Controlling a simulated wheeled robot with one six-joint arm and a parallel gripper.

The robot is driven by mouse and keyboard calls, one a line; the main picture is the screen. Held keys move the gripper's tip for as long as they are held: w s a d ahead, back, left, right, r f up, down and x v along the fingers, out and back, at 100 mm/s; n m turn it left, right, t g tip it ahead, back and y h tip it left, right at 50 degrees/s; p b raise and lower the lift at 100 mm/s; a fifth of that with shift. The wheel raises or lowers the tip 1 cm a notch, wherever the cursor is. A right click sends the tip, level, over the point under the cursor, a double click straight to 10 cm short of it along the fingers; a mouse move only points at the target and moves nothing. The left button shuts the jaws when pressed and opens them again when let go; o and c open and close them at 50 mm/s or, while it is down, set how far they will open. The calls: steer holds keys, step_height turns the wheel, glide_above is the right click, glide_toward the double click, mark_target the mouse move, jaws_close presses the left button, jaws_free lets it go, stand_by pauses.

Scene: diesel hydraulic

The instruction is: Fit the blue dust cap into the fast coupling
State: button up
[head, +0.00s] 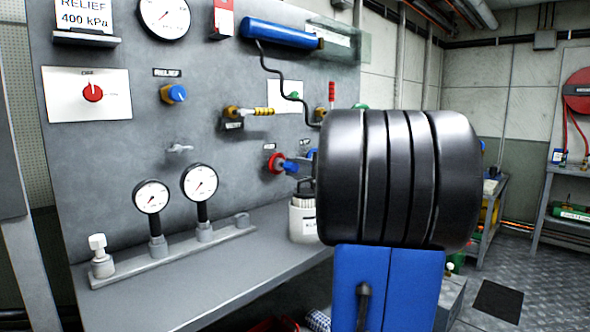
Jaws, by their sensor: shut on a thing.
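The fast coupling, with a red collar (274,163), sticks out of the grey panel below a small label. The blue dust cap (291,165) is right in front of it, small in the picture. The cap seems to meet the coupling's mouth, but I cannot tell if it is seated. My gripper (301,174) is at the cap and shut on it. Only a little of the gripper shows, as the large black part of my arm hides the rest.
Two gauges (151,196) stand on the bench (200,280).

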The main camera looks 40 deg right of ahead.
steer(key=shift+w, duration=1.3)
steer(key=o, duration=1.2)
steer(key=s, duration=1.7)
steer(key=shift+s+d, duration=0.25)
